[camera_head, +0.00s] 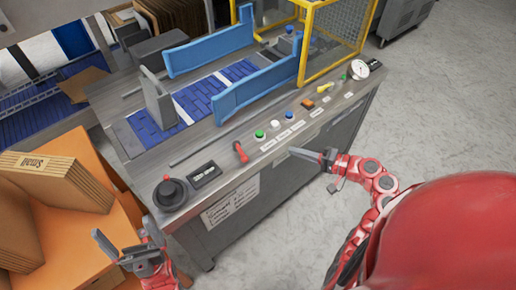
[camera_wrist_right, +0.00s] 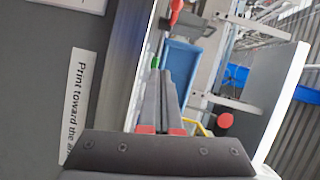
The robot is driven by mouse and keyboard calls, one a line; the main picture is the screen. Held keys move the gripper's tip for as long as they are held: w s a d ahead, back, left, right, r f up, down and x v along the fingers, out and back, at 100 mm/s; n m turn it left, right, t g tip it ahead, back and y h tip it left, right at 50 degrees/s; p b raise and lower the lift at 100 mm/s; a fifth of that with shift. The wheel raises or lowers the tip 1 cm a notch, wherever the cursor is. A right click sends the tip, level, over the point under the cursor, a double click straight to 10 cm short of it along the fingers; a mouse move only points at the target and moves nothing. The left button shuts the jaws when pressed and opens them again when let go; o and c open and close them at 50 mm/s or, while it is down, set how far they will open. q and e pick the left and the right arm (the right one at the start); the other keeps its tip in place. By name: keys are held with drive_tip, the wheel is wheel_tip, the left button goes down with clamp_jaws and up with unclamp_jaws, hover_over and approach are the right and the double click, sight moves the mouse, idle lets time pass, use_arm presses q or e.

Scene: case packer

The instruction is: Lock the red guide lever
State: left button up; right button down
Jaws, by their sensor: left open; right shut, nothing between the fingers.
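The red guide lever (camera_head: 240,152) stands on the front part of the machine's top, left of the green button, tilted. My right gripper (camera_head: 293,151) is shut and empty, in front of the panel's front edge, to the right of the lever and apart from it. In the right wrist view its fingers (camera_wrist_right: 163,72) are together. A red piece (camera_wrist_right: 175,12) at the top of that view may be the lever; I cannot tell for sure. My left gripper (camera_head: 104,245) is open and empty at the lower left, in front of the machine's corner, away from the lever.
Blue guide rails (camera_head: 255,90) flank the conveyor (camera_head: 200,98). A black knob (camera_head: 171,190) and a small display (camera_head: 205,174) sit left of the lever; buttons (camera_head: 275,124) and a gauge (camera_head: 361,69) sit right. Cardboard (camera_head: 60,180) stands at left.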

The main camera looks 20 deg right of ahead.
sight(256, 161)
drive_tip(key=shift+s+a+r+n+g+y, duration=0.25)
drive_tip(key=shift+s+r+n+y, duration=0.15)
drive_tip(key=shift+s, duration=0.15)
drive_tip(key=shift+s+a+r+n+g+y, duration=0.1)
drive_tip(key=shift+s+r+n+g+y, duration=0.2)
drive_tip(key=shift+s+r+n, duration=0.15)
drive_tip(key=p+x, duration=0.1)
drive_tip(key=x, duration=0.9)
drive_tip(key=shift+a, duration=0.15)
drive_tip(key=shift+s+a+f+p, duration=0.1)
drive_tip(key=shift+a+f+p, duration=0.05)
drive_tip(key=shift+a, duration=0.45)
drive_tip(key=shift+s+a+f+p, duration=0.1)
drive_tip(key=shift+a+f+p, duration=0.05)
drive_tip(key=shift+a, duration=0.45)
drive_tip(key=shift+a+f, duration=0.15)
drive_tip(key=shift+a, duration=0.5)
